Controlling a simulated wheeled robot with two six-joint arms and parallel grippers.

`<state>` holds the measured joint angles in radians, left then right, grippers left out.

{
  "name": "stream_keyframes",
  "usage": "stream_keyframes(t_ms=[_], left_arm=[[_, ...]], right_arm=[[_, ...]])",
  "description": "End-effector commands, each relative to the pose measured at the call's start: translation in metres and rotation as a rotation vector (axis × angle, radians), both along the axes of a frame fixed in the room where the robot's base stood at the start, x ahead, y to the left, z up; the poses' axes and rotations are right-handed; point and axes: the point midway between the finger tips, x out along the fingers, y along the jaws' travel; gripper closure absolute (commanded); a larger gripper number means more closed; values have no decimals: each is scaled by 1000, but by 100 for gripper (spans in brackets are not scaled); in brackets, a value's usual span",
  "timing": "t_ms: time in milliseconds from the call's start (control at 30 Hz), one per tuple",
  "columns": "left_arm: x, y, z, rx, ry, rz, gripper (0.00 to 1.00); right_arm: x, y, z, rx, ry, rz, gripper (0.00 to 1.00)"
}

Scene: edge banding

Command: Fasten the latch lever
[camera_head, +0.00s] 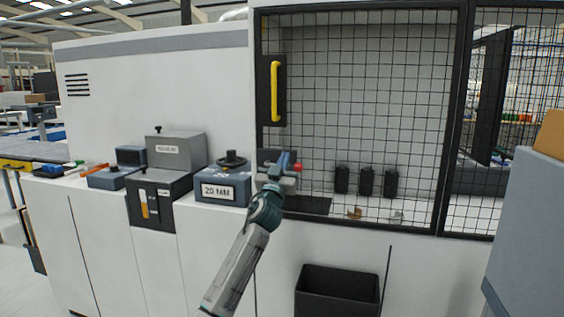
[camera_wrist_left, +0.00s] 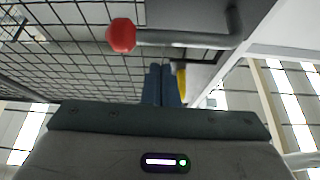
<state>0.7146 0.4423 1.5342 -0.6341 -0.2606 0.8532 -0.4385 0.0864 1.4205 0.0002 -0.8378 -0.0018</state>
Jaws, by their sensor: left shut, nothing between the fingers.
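The latch lever is a metal rod with a red knob (camera_head: 298,167), low on the left side of the mesh guard door. In the left wrist view the red knob (camera_wrist_left: 121,35) is at the rod's left end, and the grey rod (camera_wrist_left: 185,39) runs right to a bend. My left gripper (camera_head: 283,162) is beside the knob, its blue fingers pointing up. In the wrist view its fingertips (camera_wrist_left: 164,70) are together and empty, just below the rod; I cannot tell if they touch it. The latch bracket is partly hidden behind the gripper. My right gripper is not in view.
A yellow door handle (camera_head: 275,92) is above the latch on the black mesh door (camera_head: 370,90). A box marked 20 MM (camera_head: 222,190) with a hand knob stands close left. A black bin (camera_head: 337,291) sits below, and a grey cabinet (camera_head: 530,230) is at right.

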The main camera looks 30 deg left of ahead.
Motion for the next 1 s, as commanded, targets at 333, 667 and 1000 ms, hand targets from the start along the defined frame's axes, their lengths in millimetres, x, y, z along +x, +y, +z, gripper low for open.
stream_keyframes(t_ms=[333, 667, 1000], left_arm=[[1, 1, 15, 0, 1, -2, 100], [-29, -9, -7, 1, 2, -1, 100], [-67, -21, -30, 3, 0, -2, 100]], right_arm=[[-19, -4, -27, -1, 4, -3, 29], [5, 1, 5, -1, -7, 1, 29], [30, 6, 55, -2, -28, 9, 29]])
